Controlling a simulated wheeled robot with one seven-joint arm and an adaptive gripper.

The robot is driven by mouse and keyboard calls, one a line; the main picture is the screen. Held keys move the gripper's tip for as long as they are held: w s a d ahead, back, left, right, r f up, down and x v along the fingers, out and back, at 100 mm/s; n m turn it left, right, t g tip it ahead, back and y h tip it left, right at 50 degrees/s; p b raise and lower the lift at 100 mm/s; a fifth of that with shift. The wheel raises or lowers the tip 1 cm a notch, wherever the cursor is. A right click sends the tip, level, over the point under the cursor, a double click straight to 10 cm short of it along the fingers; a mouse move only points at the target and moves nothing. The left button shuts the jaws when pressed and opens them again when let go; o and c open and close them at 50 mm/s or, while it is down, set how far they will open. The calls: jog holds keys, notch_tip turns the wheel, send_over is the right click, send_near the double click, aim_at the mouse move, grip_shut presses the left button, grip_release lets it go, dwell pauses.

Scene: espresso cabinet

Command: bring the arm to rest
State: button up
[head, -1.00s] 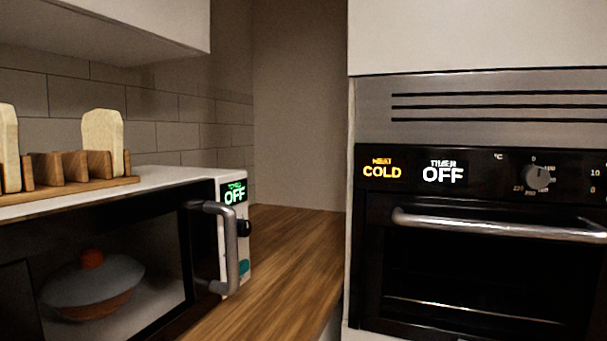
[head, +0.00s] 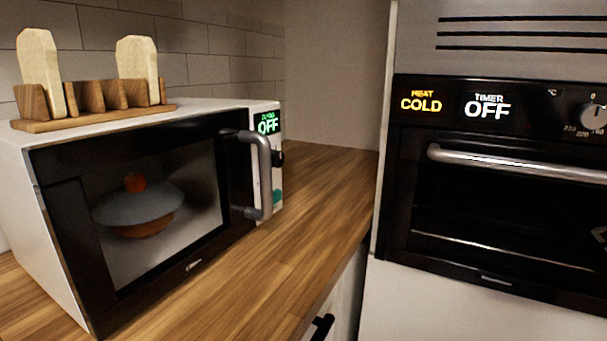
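My gripper and arm are not in view in the head picture. The scene shows a white microwave (head: 55,245) on a wooden counter, with its black-framed door shut and a grey handle (head: 265,175). Its display (head: 267,123) reads OFF. Behind its glass stands a dish with a grey lid (head: 140,205) and an orange knob. At the right is a built-in black oven (head: 500,200), its door shut, with displays reading HEAT COLD and TIMER OFF.
A wooden rack (head: 100,97) holding two slices of bread (head: 137,62) stands on the microwave. The wooden counter (head: 310,225) is bare between microwave and oven. A dark cabinet handle (head: 322,327) shows below the counter edge.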

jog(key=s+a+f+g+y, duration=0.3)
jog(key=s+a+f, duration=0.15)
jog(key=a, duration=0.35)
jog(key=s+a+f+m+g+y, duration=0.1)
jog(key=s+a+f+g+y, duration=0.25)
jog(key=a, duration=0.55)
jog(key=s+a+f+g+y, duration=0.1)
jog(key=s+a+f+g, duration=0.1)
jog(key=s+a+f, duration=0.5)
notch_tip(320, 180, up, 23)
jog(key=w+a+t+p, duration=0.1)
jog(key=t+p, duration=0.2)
jog(key=p, duration=1.5)
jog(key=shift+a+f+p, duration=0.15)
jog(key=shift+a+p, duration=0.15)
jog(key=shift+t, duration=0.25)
